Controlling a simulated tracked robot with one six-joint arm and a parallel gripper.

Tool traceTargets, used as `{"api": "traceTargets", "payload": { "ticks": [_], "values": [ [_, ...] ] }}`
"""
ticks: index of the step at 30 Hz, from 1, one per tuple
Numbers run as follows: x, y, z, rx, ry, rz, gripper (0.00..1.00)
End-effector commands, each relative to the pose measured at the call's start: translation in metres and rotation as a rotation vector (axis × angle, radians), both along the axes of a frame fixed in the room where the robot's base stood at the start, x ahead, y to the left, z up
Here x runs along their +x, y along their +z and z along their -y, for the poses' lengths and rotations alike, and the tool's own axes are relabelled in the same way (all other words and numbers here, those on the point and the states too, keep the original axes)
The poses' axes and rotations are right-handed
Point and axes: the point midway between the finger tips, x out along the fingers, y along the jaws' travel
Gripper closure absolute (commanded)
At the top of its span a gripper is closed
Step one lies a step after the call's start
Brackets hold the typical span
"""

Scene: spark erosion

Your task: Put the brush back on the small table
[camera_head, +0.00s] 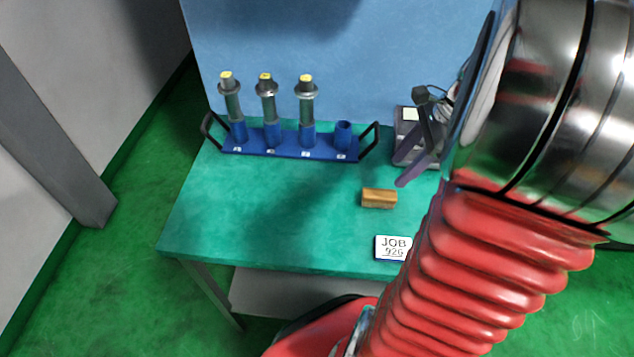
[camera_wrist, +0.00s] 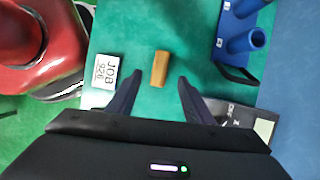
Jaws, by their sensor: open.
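A small wooden-brown block that looks like the brush (camera_head: 379,198) lies on the green tabletop (camera_head: 230,205); bristles cannot be made out. It also shows in the wrist view (camera_wrist: 159,69), just beyond and between my fingertips. My gripper (camera_wrist: 160,77) is open with nothing between its fingers. In the head view my gripper (camera_head: 401,172) is partly hidden by my arm, its dark fingers above the table to the upper right of the block.
A blue rack (camera_head: 290,146) with three upright tool holders and one empty socket (camera_head: 343,133) stands at the back. A JOB 926 plate (camera_head: 392,247) lies near the front edge. A grey device (camera_head: 408,118) stands behind my fingers. The table's left part is clear.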

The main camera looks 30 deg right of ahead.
Motion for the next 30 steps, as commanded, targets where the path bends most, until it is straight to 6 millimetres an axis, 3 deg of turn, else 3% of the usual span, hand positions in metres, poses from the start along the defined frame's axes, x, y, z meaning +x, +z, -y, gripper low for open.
{"api": "traceTargets", "payload": {
  "ticks": [14,30],
  "values": [
    [0.019,0.040,-0.112,-0.328,0.723,0.152,0.53],
    [-0.002,0.071,-0.225,-0.733,1.606,0.385,0.53]
  ]
}}
